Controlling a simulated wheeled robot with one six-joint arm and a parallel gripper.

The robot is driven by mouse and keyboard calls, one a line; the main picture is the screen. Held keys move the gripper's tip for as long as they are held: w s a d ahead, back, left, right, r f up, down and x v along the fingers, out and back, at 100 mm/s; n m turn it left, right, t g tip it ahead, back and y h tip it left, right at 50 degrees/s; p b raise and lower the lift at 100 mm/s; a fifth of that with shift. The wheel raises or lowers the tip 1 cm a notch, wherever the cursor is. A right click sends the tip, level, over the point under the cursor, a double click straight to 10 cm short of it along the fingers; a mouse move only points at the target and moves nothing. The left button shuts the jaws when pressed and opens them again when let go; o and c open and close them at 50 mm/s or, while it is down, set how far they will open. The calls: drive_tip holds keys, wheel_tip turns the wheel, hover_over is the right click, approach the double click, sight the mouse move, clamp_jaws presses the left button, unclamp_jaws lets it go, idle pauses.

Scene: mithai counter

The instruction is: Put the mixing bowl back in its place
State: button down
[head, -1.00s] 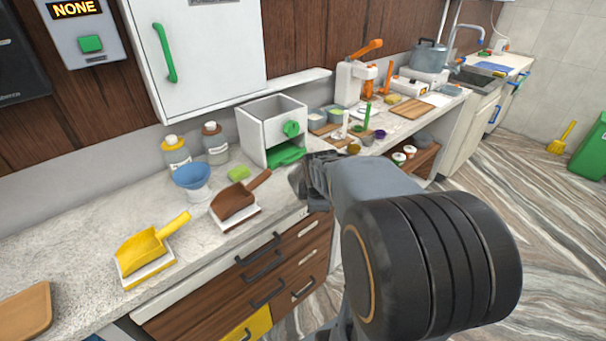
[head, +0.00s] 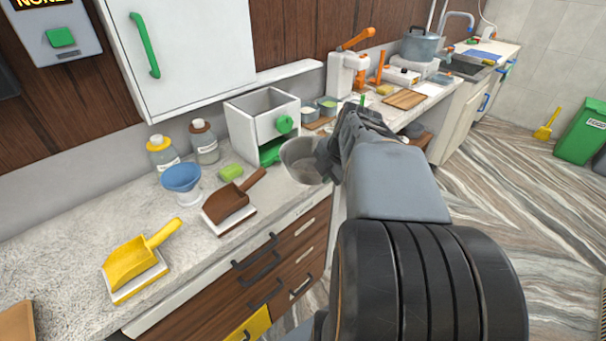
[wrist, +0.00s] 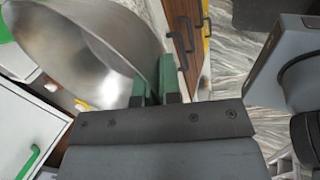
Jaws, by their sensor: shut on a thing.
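The mixing bowl (head: 304,163) is a grey metal bowl. In the head view it is at the counter's front edge, right of the brown scoop, partly hidden behind my gripper (head: 330,158). In the wrist view the bowl (wrist: 95,50) fills the upper left, with its shiny inside showing. My gripper's green-lined fingers (wrist: 158,85) are shut on the bowl's rim, one on each side of its wall. The bowl looks held above the counter surface, but its exact height cannot be told.
The white box with a green knob (head: 262,125) stands just behind the bowl. A brown scoop (head: 228,202), yellow scoop (head: 135,262), blue funnel-like cup (head: 181,178) and two bottles are to the left. Drawers with dark handles (head: 262,268) are below the counter edge.

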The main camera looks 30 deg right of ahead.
drive_tip(key=w+d+f, duration=0.1)
drive_tip(key=w, duration=0.2)
drive_tip(key=w+d+f+p, duration=0.1)
drive_tip(key=w, duration=0.1)
drive_tip(key=w+d+f+p, duration=0.1)
drive_tip(key=w+f, duration=0.1)
drive_tip(key=w, duration=0.1)
drive_tip(key=shift+w+d, duration=0.3)
drive_tip(key=shift+d, duration=0.1)
drive_tip(key=d+x, duration=0.2)
drive_tip(key=x, duration=0.7)
drive_tip(key=shift+w+f, duration=0.2)
drive_tip(key=shift+w, duration=0.2)
drive_tip(key=c, duration=1.5)
unclamp_jaws()
drive_tip(key=shift+o, duration=0.9)
drive_tip(key=shift+p, duration=0.75)
